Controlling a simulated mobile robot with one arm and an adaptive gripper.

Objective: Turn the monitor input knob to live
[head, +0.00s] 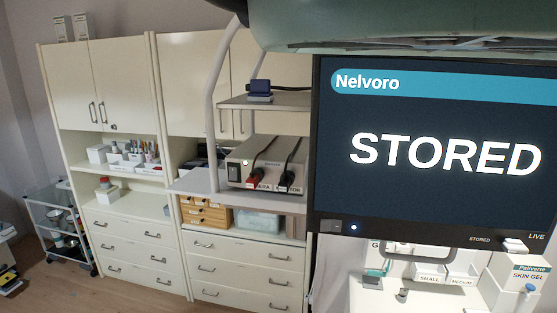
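The monitor (330,130) fills the right side of the head view. Its screen shows "Nelvoro" on a blue band and the large word "STORED". The input knob (514,246) is a small white piece on the lower right bezel, between the printed labels "STORED" on its left and "LIVE" at its upper right. Which label it points to is too small to tell. The screen reads STORED. My gripper does not show in this view.
A grey box (240,172) with two plugged cables stands on a shelf (200,183) left of the monitor. A handle (418,259) hangs below the monitor. A skin gel box (519,278) and pump bottle (526,296) stand below the knob. Cabinets (110,160) line the left.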

